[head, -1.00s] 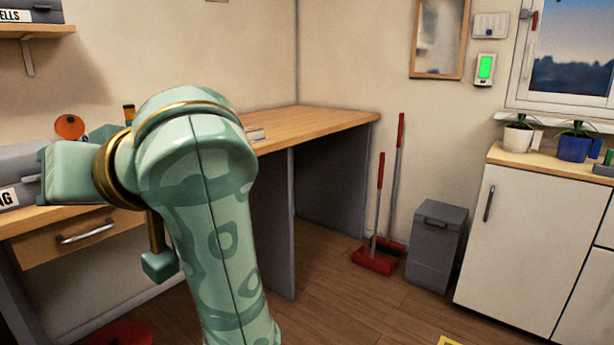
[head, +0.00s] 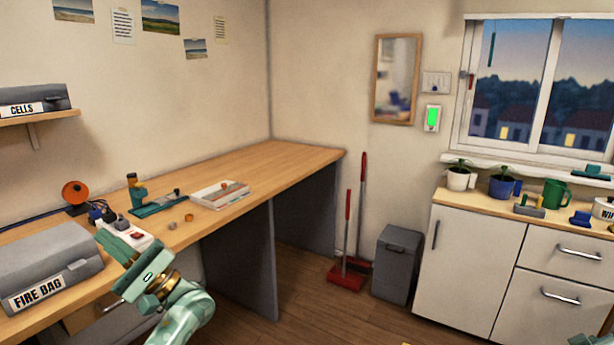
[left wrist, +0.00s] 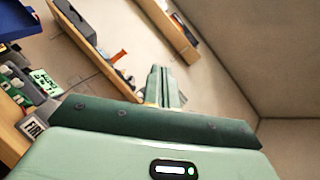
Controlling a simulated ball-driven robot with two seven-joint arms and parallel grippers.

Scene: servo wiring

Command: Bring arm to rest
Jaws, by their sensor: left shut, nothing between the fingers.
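My left arm comes up from the bottom of the head view, lower than the bench top. My left gripper (head: 108,240) is at its upper end, beside the right end of the grey fire bag box and in front of the bench edge. In the left wrist view its fingers (left wrist: 164,84) are together with nothing between them.
A bin (head: 397,262), red broom (head: 346,275) and white cabinet (head: 470,265) stand right.

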